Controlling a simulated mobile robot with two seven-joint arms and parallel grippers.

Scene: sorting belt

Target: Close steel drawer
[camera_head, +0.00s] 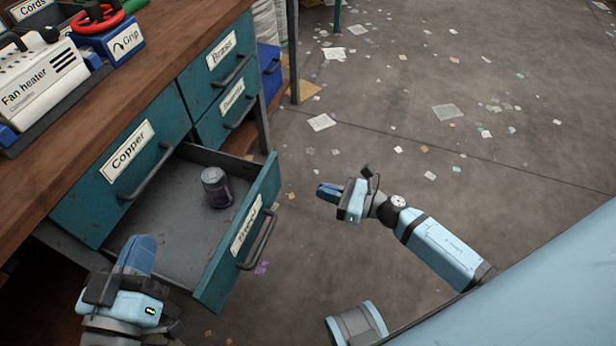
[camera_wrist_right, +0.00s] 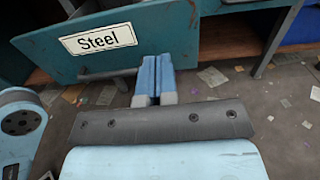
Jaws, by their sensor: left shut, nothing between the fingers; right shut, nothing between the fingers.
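The steel drawer (camera_head: 250,235) is pulled out below the copper drawer (camera_head: 110,185). Its teal front carries a label and a dark bar handle; the label reads "Steel" in the right wrist view (camera_wrist_right: 60,70). A small dark jar with a grey lid (camera_head: 217,187) stands upright inside. My left gripper (camera_head: 138,250) is shut and empty, at the near left side of the drawer. My right gripper (camera_head: 328,192) is shut and empty, out to the right of the drawer front. In the right wrist view its fingertips (camera_wrist_right: 155,65) overlap the drawer front; contact cannot be told.
The brass drawer (camera_head: 215,65) is shut. A bench leg (camera_head: 293,50) stands behind. The floor at right is open, with scattered paper scraps.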

